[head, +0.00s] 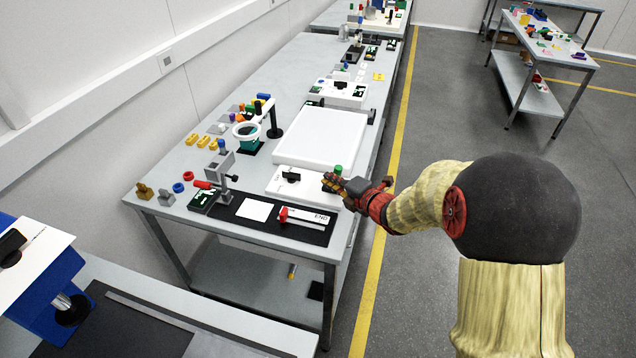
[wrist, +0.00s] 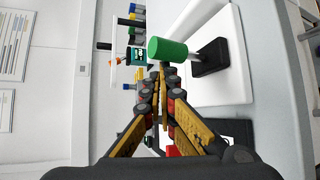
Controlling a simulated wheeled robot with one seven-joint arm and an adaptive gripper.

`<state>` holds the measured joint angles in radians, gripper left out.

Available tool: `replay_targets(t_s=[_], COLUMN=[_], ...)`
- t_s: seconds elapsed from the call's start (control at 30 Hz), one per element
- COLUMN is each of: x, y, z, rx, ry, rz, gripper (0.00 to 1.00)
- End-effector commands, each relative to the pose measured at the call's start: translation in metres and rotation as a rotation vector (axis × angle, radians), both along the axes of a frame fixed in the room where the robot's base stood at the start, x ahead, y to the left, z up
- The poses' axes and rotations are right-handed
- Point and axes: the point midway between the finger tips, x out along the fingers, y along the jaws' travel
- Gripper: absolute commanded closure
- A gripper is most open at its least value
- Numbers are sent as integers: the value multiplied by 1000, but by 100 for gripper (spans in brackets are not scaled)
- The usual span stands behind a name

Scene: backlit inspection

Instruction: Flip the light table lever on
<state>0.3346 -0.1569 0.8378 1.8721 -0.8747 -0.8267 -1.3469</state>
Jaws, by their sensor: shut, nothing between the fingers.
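The lever shows large in the wrist view as a green cylindrical knob (wrist: 167,52) on a short metal stem, rising from a black base (wrist: 209,58) on a white panel (wrist: 232,85). In the head view the green knob (head: 338,169) shows just above my fingertips, with its lower part hidden. The light table (head: 320,136) is a broad white slab on the bench behind it. My gripper (head: 329,181) is shut and empty. In the wrist view its fingertips (wrist: 163,72) are right by the knob; I cannot tell whether they touch it.
A white plate with a black part (head: 291,177) lies left of my gripper. The aisle on the right is clear.

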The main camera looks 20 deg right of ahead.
Motion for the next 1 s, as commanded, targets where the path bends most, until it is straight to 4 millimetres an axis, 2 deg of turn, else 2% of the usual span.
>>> replay_targets(t_s=[0.13, 1.0], x=[-5, -5], y=[-12, -10], z=[-2, 15], rx=[-2, -1], ry=[-1, 0], rz=[-1, 0], gripper=[100, 100])
